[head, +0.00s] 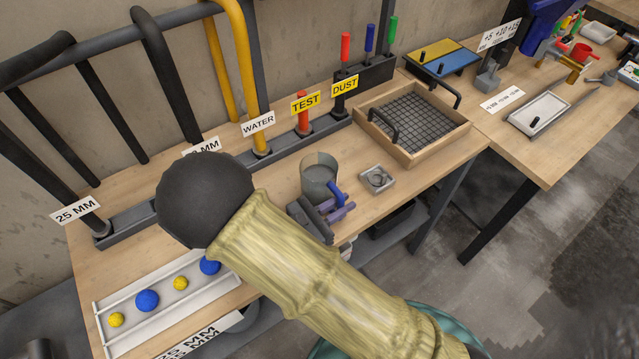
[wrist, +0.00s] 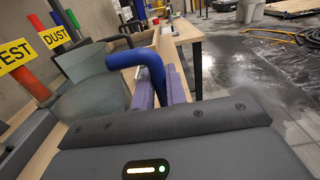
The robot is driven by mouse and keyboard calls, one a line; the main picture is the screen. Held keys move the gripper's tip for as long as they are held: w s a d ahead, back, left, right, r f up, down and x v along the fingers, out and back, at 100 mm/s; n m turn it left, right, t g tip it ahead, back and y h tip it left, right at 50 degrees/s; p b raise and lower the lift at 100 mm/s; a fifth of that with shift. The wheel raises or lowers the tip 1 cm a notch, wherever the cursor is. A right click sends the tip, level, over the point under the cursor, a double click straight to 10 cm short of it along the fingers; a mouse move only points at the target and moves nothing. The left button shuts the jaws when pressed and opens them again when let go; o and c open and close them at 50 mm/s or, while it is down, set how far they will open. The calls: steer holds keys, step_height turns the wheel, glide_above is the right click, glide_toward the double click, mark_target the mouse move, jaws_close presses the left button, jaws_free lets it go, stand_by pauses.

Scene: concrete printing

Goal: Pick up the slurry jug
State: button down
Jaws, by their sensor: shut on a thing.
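The slurry jug (head: 318,170) is a grey, see-through cup with a blue handle, upright at the middle of the bench in the head view. It also shows at the left of the wrist view (wrist: 88,92), with its blue handle (wrist: 135,58) curving over toward my gripper. My gripper (head: 338,207) is shut on the blue handle, its purple fingers on the jug's near side. The lower handle is hidden between the fingers. Whether the jug's base touches the bench I cannot tell.
A small square tray (head: 378,180) sits close right of the jug. A wooden-framed mesh sieve (head: 418,122) stands farther right. Behind are labelled pipes in a grey rail (head: 285,140). A white tray of blue and yellow balls (head: 125,322) lies at the front left.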

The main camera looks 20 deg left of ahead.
steer(key=shift+r, duration=0.1)
step_height(320, 180, up, 10)
steer(key=shift+f+p, duration=0.1)
steer(key=shift+p, duration=0.45)
stand_by(0.7)
